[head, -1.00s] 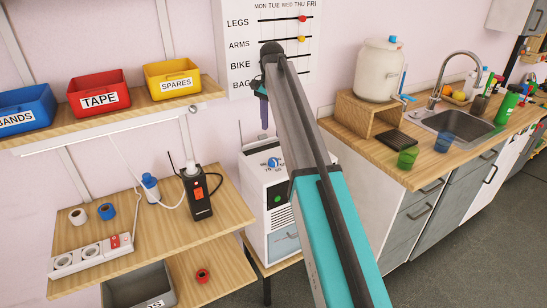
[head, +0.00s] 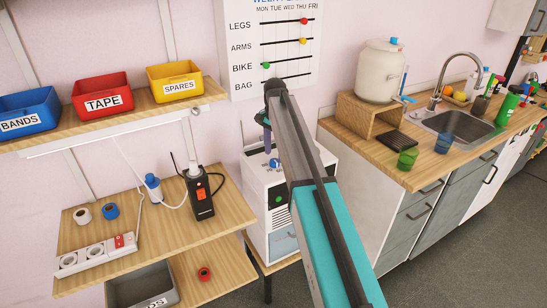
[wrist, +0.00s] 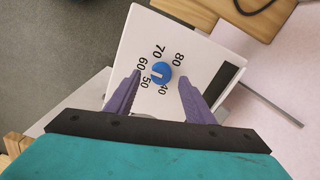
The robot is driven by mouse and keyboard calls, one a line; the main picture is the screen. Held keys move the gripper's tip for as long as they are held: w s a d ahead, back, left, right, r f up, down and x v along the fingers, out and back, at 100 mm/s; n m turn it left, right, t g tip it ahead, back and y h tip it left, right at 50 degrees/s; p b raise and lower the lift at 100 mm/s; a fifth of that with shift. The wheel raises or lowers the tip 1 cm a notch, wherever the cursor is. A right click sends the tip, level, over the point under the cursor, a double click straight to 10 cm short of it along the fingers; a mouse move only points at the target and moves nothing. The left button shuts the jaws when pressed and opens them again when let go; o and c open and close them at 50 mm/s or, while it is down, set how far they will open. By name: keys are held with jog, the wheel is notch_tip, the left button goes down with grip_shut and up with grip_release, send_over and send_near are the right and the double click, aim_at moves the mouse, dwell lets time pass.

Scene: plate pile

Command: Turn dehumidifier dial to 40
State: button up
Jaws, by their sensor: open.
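The dehumidifier (head: 262,205) is a white box standing below the wall chart. Its blue dial (wrist: 161,73) sits on the white top panel, ringed by 40, 50, 60, 70 and 80. A white mark on the dial points left in the wrist view, roughly between 60 and 50. My gripper (wrist: 160,77) is open and empty, one purple finger on each side of the dial. I cannot tell whether the fingertips reach down to its height. In the head view the dial (head: 274,163) shows just below the purple fingers, and my arm hides part of the dehumidifier.
A wooden shelf (head: 140,235) with a black radio (head: 199,193) and a power strip (head: 97,254) lies left of the dehumidifier. The sink counter (head: 420,175) is on the right. Labelled bins stand on an upper shelf (head: 130,120). The wall is close behind.

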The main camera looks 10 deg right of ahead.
aim_at(275, 161)
jog(key=shift+f, duration=1.7)
